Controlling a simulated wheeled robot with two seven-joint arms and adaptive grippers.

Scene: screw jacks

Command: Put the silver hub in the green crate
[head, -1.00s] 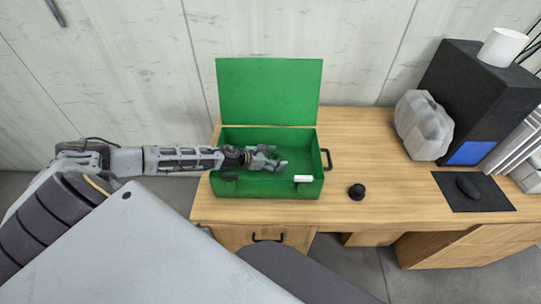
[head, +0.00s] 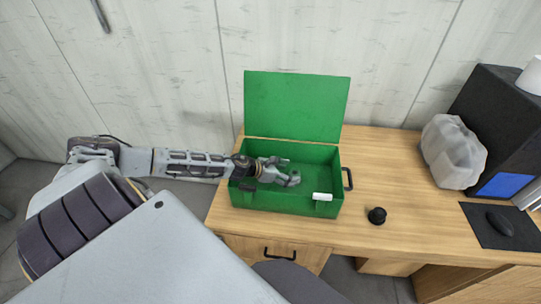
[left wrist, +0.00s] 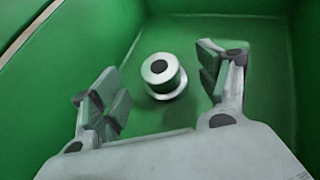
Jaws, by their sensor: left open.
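The green crate (head: 290,202) stands on the desk with its lid raised at the back. My left gripper (head: 293,176) reaches into the crate from the left and is open. In the left wrist view the silver hub (left wrist: 160,75), a flanged round piece with a dark centre hole, lies on the crate floor. It shows between and beyond the open fingers of my left gripper (left wrist: 160,85), apart from both. In the head view I cannot make out the hub; the gripper and crate wall may hide it. My right gripper is not in view.
A small white piece (head: 322,196) is at the crate's front wall. A black knob-like object (head: 377,215) sits on the desk right of the crate. A grey translucent container (head: 453,152), a black computer case (head: 500,125) and a mouse (head: 499,223) stand further right.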

